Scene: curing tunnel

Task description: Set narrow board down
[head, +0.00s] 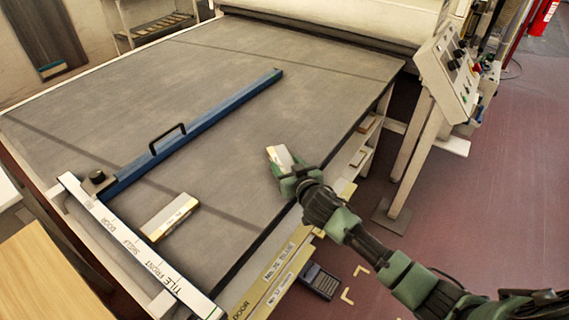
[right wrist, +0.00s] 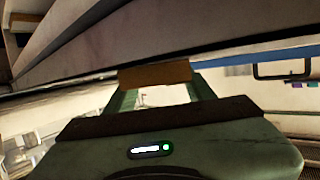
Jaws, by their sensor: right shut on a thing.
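My right gripper (head: 291,174) is over the right edge of the grey table, shut on a small pale board (head: 279,155), the narrow board. In the right wrist view, the end of the board (right wrist: 155,74) shows brown between the fingers of the right gripper (right wrist: 158,98). The board is near the table top; I cannot tell whether it touches it. My left gripper is not in view.
The grey table (head: 215,75) is mostly bare. A blue bar (head: 215,125) with a black handle crosses it. Another pale board (head: 170,216) lies near the labelled white strip (head: 125,238). A control box (head: 449,70) stands right, a roller (head: 330,20) behind.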

